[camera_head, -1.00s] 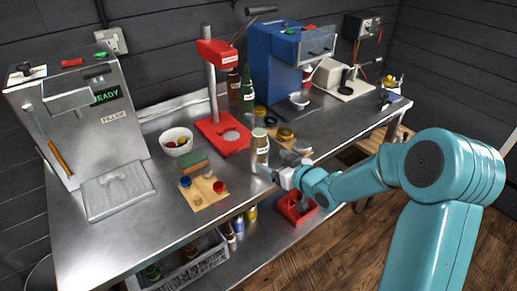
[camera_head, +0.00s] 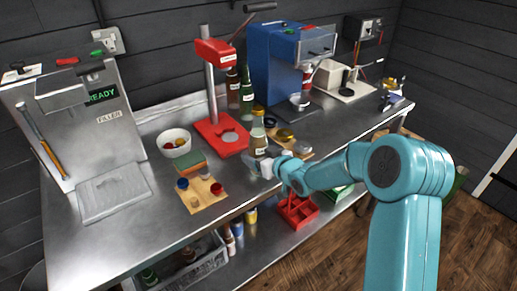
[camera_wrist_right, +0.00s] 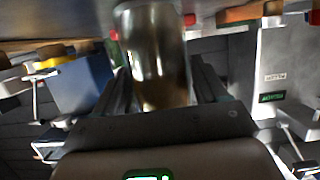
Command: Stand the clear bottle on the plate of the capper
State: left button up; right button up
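The clear bottle (camera_head: 259,140) stands upright near the front edge of the steel bench, with brownish glass tones and a pale label. My right gripper (camera_head: 264,168) is low at its front side. In the right wrist view the bottle (camera_wrist_right: 155,60) stands between the two spread fingers (camera_wrist_right: 160,92); a firm grip on it does not show. The red capper (camera_head: 216,120) stands behind and left of the bottle, its lever raised. Its red base plate (camera_head: 213,127) with a pale round seat is empty. My left gripper is out of view.
A wooden board with coloured caps (camera_head: 201,194), a sponge (camera_head: 190,162) and a white bowl (camera_head: 174,142) lie to the left. A green bottle (camera_head: 247,92) stands beside the capper post. Jars (camera_head: 285,135) sit right of the clear bottle. The filler (camera_head: 75,130) is at far left.

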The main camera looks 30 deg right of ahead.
aim_at(258, 143)
jog(key=c, duration=0.5)
jog(key=shift+r, duration=0.2)
jog(key=shift+r+p, duration=0.55)
jog(key=shift+r, duration=0.4)
